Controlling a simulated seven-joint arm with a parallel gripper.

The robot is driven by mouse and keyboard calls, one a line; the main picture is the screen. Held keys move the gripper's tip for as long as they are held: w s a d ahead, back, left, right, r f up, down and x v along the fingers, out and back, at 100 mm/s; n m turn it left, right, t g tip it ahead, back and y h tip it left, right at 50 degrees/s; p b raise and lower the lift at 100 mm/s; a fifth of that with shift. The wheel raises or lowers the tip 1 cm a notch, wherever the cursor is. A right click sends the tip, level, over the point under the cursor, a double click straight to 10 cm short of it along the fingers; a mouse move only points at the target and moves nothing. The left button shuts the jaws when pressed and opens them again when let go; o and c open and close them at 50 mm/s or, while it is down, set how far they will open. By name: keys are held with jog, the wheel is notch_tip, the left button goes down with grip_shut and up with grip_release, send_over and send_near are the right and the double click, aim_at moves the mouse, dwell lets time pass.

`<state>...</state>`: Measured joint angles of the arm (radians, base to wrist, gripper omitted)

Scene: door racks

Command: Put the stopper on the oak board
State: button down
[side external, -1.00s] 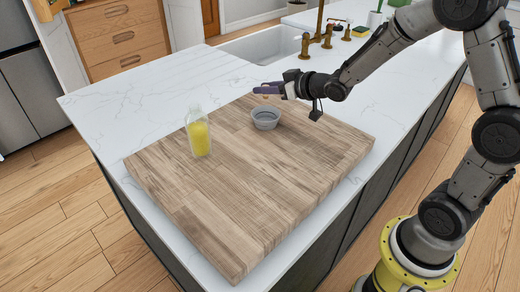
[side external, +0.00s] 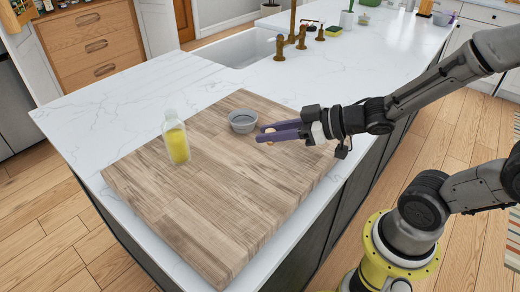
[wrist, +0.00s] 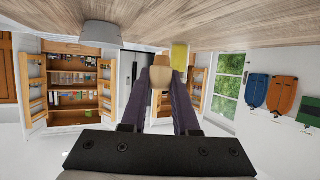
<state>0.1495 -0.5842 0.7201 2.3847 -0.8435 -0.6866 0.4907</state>
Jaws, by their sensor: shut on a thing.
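The stopper is a small tan, cork-like piece, seen in the wrist view (wrist: 161,76) between my fingertips. In the side view my gripper (side external: 262,134) has its purple fingers shut on it, and only a bit of the stopper (side external: 270,130) shows. The gripper is over the right part of the wooden board (side external: 215,195), just right of and in front of the grey bowl. The wrist view is upside down, with the board (wrist: 225,22) along its top. The stopper looks close to the board, but I cannot tell whether it touches.
The grey bowl (side external: 243,122) stands on the board close to my fingertips. A clear bottle with yellow contents (side external: 176,140) stands upright at the board's left. The board's front half is clear. A sink (side external: 240,50) and brass taps (side external: 291,42) lie behind.

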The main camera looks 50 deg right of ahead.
aim_at(271, 162)
jog(key=shift+f, duration=2.6)
jog(key=c, duration=0.7)
grip_release()
jog(key=shift+f, duration=0.15)
jog(key=shift+s+d+r, duration=0.1)
jog(key=shift+d+r, duration=0.05)
jog(key=shift+r, duration=0.15)
jog(key=shift+v, duration=5.75)
